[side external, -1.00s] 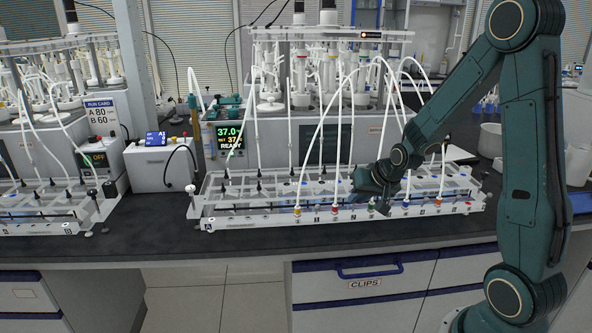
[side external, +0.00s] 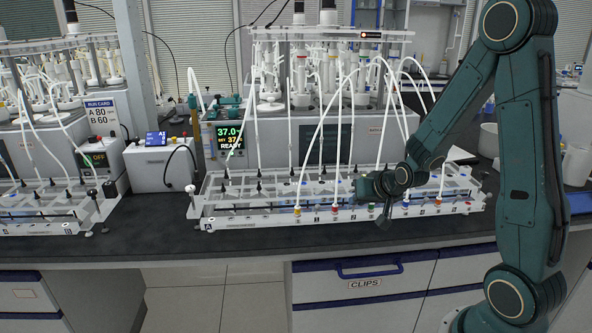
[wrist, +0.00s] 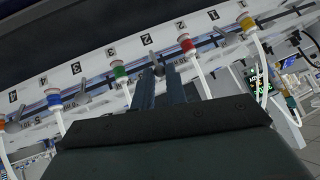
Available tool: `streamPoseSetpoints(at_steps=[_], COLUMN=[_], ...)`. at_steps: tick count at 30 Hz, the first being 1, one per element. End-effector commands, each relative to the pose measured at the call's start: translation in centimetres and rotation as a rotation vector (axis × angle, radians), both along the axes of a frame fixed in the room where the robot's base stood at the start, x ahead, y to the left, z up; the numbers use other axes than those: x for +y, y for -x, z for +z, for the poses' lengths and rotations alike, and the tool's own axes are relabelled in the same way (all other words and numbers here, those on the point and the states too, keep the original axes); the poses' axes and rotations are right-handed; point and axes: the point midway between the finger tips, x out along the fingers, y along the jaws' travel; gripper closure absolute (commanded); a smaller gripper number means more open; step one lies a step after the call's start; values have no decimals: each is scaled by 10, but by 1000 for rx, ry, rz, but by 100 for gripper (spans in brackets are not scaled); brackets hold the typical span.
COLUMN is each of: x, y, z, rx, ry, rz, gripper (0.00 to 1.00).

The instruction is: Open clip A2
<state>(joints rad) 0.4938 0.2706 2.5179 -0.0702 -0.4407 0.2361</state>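The rack marked A (side external: 209,226) is a long white frame on the bench, with coloured tube fittings along its front rail. In the wrist view, yellow (wrist: 247,23), red (wrist: 186,45), green (wrist: 120,72) and blue (wrist: 54,98) fittings line the numbered white strip. A label reading 2 (wrist: 146,39) is just beyond my fingertips. My gripper (wrist: 162,72) points at the rail between the green and red fittings. Its two dark fingers are apart with a narrow gap. A small grey part shows by the tips; I cannot tell whether they touch it, nor which part is clip A2.
White tubes rise from the rack to the reactors behind it. Another rack (side external: 45,228) stands at the left. A small white box (side external: 160,165) with a blue screen stands between them. The dark bench (side external: 130,238) is clear in front. A drawer is labelled CLIPS (side external: 365,283).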

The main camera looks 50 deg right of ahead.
Motion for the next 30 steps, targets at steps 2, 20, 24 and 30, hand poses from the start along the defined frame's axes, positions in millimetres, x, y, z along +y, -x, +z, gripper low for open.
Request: streamPoseSetpoints(at_steps=[2,20,24,30], x=[-1,1,4,8], y=[-1,4,9,19], z=[1,5,11,24], rx=[-3,0,-3,-3], ry=[2,0,1,1], rz=[-1,0,-1,-1], gripper=[73,64,64,64])
